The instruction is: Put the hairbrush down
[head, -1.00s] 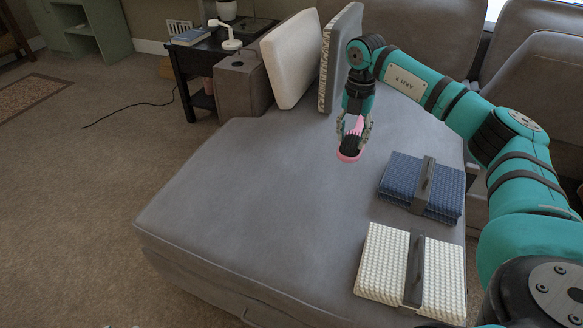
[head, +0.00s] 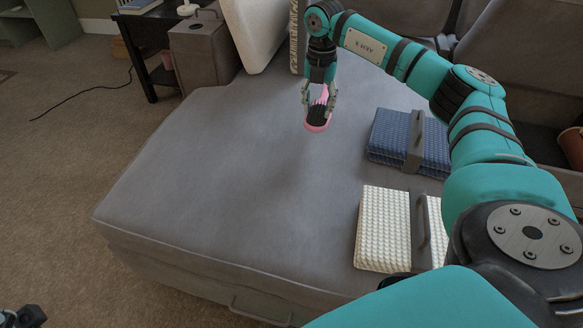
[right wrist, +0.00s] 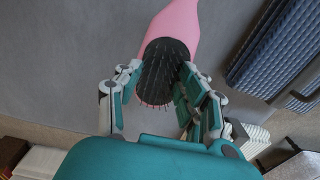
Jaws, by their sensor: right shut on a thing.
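The hairbrush is pink with a dark bristle pad (head: 317,114). My right gripper (head: 319,97) is shut on it, over the grey chaise seat (head: 215,165) in the head view. I cannot tell how wide the gap below the brush is. In the right wrist view the bristle head (right wrist: 163,75) sits between the two fingers of my right gripper (right wrist: 160,92), and the pink handle (right wrist: 178,22) points away to the top. A dark piece at the lower left corner of the head view looks like part of my left gripper (head: 22,316); its fingers are not clear.
A folded blue blanket (head: 390,135) and a folded cream one (head: 383,225), each with a grey strap, lie on the right of the seat. A cream cushion (head: 262,30) leans at the back. The seat's middle and left are clear. A dark side table (head: 145,30) stands behind.

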